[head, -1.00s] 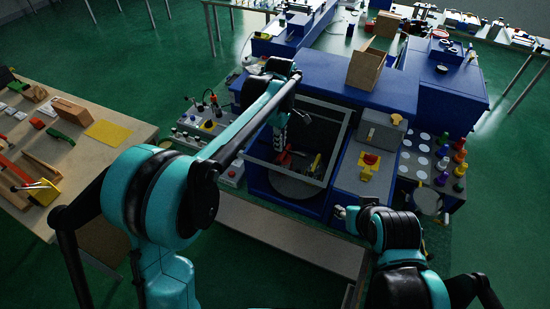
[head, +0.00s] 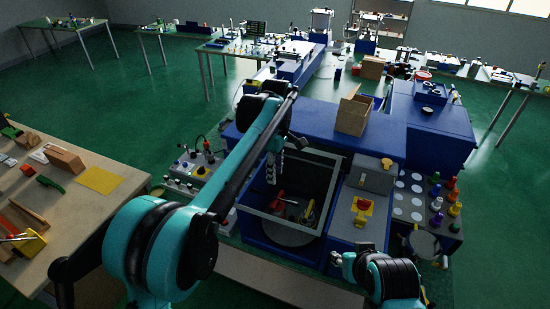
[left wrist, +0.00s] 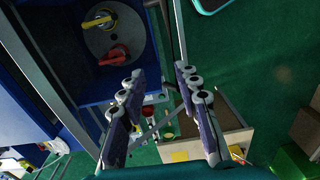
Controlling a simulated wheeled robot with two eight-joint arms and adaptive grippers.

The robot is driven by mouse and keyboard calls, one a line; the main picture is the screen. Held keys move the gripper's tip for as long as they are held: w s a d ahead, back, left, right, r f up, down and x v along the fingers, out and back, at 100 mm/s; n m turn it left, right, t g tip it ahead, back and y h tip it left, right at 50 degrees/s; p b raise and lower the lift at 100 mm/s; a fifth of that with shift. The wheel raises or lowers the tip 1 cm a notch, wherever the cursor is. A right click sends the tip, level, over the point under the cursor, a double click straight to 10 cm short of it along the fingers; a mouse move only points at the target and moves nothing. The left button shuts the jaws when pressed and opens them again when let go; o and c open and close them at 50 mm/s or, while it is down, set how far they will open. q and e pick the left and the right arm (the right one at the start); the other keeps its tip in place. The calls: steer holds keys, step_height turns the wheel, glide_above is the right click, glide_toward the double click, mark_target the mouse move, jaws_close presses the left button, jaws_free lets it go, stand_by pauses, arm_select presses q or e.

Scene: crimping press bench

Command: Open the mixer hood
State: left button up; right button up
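The mixer hood (head: 328,198) is a grey-framed cover over the open-fronted blue mixer cabinet. Inside, a grey round plate (left wrist: 103,36) bears a red-handled part (left wrist: 114,55) and a yellow-handled part (left wrist: 98,21). My left gripper (head: 270,180) is over the left side of the hood frame, fingers pointing down. In the left wrist view its fingers (left wrist: 163,98) are spread apart, with a grey frame bar running down toward the gap between them. I cannot tell whether they touch it. My right gripper (head: 340,262) is low, in front of the cabinet's right part; its finger opening is unclear.
A control box (head: 195,165) stands left of the cabinet. A red-and-yellow button (head: 362,206) is on the right top, beside a rack of coloured bottles (head: 447,200). A cardboard box (head: 354,112) stands behind. A wooden table (head: 125,178) is at left.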

arm_select(q)
step_height(320, 180, up, 7)
steer(key=shift+f, duration=0.15)
